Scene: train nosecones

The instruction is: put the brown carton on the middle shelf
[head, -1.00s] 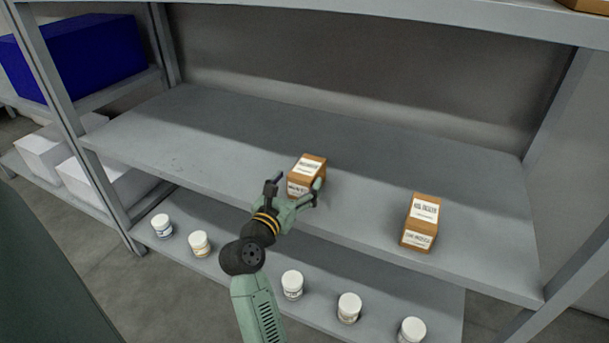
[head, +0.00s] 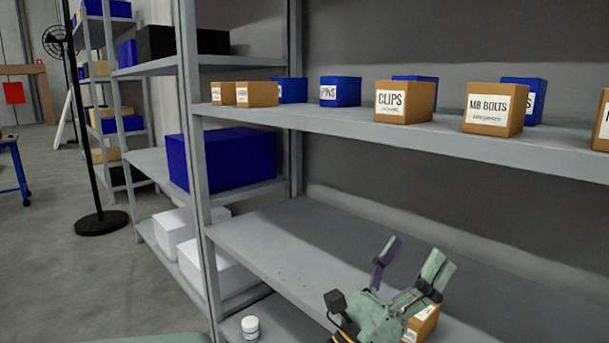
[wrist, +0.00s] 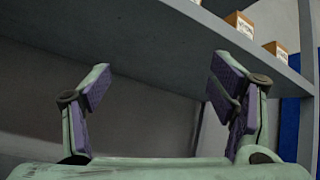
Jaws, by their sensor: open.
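A brown carton (head: 424,322) with a white label stands on the middle shelf (head: 290,245), low in the head view. My gripper hides part of it. My gripper (head: 412,260) is in front of that carton, with its fingers pointing up, wide apart and empty. In the wrist view my gripper (wrist: 162,78) also shows open, with nothing between its purple pads. The shelf above (wrist: 215,35) crosses behind the fingers there.
The upper shelf (head: 340,126) holds several brown and blue labelled boxes, such as CLIPS (head: 404,102) and M8 BOLTS (head: 495,109). A white jar (head: 250,328) stands on the lower shelf. The middle shelf's left part is clear.

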